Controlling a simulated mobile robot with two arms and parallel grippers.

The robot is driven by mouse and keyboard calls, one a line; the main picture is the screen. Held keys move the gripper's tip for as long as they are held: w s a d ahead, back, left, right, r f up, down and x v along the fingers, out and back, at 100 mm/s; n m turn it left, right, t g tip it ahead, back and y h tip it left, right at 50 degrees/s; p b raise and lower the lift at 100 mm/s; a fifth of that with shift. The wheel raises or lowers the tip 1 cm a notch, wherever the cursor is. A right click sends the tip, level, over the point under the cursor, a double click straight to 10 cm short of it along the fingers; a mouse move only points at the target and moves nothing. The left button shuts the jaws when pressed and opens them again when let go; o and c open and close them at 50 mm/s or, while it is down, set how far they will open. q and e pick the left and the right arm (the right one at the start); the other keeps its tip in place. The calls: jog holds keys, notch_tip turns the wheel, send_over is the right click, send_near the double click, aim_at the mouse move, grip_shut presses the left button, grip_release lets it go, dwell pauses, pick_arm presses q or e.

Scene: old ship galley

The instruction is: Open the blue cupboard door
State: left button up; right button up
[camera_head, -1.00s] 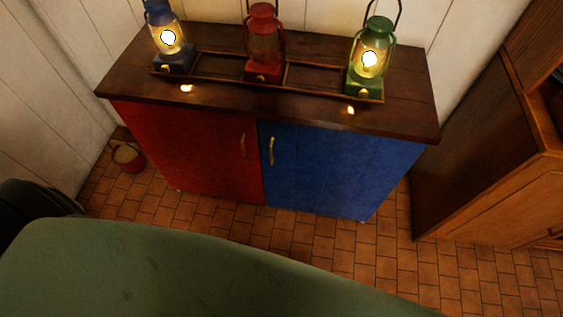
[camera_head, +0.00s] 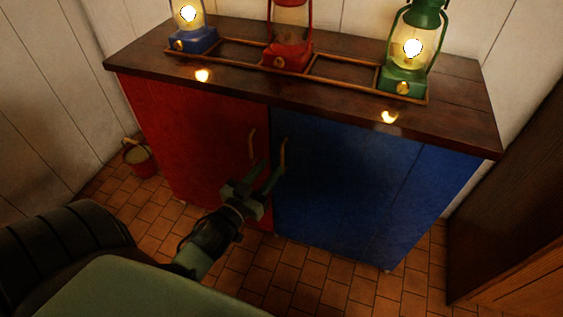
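The blue cupboard door (camera_head: 345,190) is the right door of the cupboard and looks closed. Its brass handle (camera_head: 283,153) is upright, near the door's left edge. My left gripper (camera_head: 270,170) is in front of the seam between the two doors, just left of and below this handle. Its two fingers are apart with nothing seen between them. The right fingertip is close to the handle's lower end; I cannot tell whether they touch. My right gripper is not in view.
The red door (camera_head: 200,135), with its own brass handle (camera_head: 252,143), is closed on the left. Blue, red (camera_head: 287,59) and green lanterns stand in a wooden rack on top. A bucket (camera_head: 139,159) is at the left, a wooden cabinet (camera_head: 515,215) at the right.

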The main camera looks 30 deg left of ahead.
aim_at(281, 155)
pick_arm(q)
jog(key=shift+w+a, duration=0.1)
jog(key=shift+w, duration=2.7)
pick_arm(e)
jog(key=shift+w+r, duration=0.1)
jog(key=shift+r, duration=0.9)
pick_arm(q)
grip_shut()
jog(key=shift+f, duration=0.1)
